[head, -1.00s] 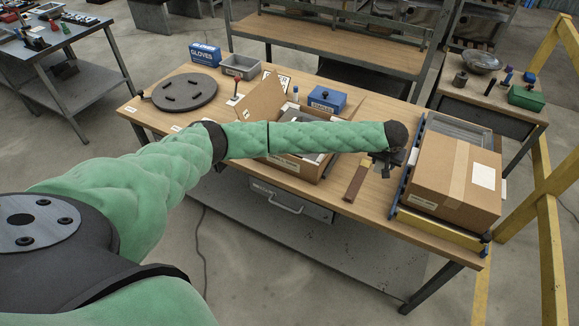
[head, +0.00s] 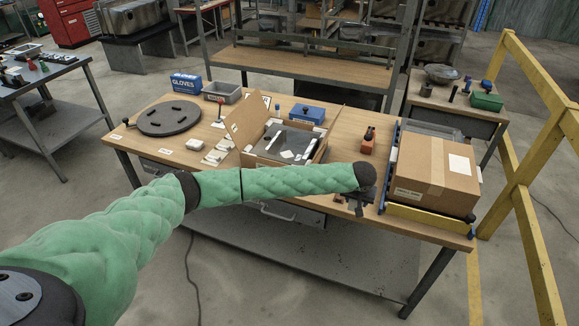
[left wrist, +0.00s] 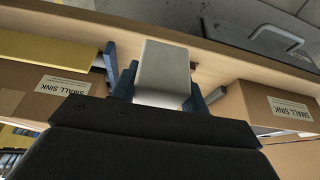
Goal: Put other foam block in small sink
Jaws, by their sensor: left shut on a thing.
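My left gripper (head: 358,202) is at the table's front edge, between the open carton and the closed box. In the left wrist view, its blue fingers (left wrist: 162,92) are shut on a pale grey-white foam block (left wrist: 163,66). The block cannot be made out in the head view. The open small sink carton (head: 285,140) stands mid-table, flaps raised, with a dark sink panel (head: 288,147) and white foam pieces (head: 272,131) inside. Its SMALL SINK label (left wrist: 290,108) shows in the left wrist view. My right gripper is not in view.
A closed carton (head: 433,171) stands on a blue-and-yellow frame at the right. Pale blocks (head: 213,157) lie left of the open carton. A red-brown item (head: 368,142), a blue box (head: 307,115) and a black turntable (head: 169,118) are also on the table.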

